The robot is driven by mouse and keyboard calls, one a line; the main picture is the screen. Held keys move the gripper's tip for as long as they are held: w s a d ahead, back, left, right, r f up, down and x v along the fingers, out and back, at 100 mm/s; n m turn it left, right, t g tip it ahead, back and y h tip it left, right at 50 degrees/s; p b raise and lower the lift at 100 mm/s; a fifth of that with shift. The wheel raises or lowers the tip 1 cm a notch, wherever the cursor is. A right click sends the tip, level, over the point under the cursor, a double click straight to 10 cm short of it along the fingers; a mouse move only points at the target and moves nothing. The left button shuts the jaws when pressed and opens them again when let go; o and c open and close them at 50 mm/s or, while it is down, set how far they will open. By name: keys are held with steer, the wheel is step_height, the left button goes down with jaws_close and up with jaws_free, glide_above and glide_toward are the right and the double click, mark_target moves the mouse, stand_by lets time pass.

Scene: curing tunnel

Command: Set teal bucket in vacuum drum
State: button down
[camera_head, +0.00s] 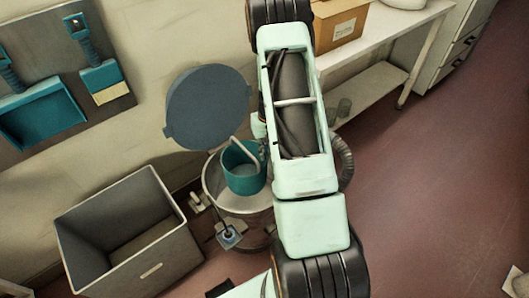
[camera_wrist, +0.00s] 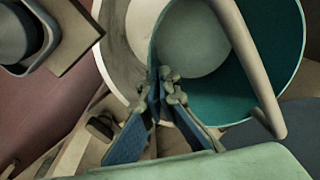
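The teal bucket (camera_head: 243,172), with a pale bail handle, is at the mouth of the vacuum drum (camera_head: 225,203) in the head view. Its base shows within the drum's rim; whether it rests on anything inside is unclear. The drum's round dark lid (camera_head: 208,105) stands open behind it. In the wrist view, the bucket (camera_wrist: 285,75) fills the upper right, its handle (camera_wrist: 250,65) crossing in front. The fingertips of my gripper (camera_wrist: 166,78) are close together at the bucket's near rim and appear to pinch its wall. My arm hides the drum's right side and the gripper in the head view.
A grey open bin (camera_head: 130,235) stands left of the drum. A wall board (camera_head: 55,75) with teal tools hangs at upper left. A bench with a cardboard box (camera_head: 338,22) is at the back. The red floor (camera_head: 440,180) at right is mostly clear.

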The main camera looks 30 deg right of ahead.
step_height(320, 180, down, 21)
steer(key=b, duration=1.3)
stand_by(2.1)
steer(key=shift+f, duration=0.5)
stand_by(1.3)
steer(key=c, duration=2.1)
jaws_free()
steer(key=r, duration=1.2)
steer(key=shift+s+d, duration=0.1)
steer(key=shift+d, duration=0.3)
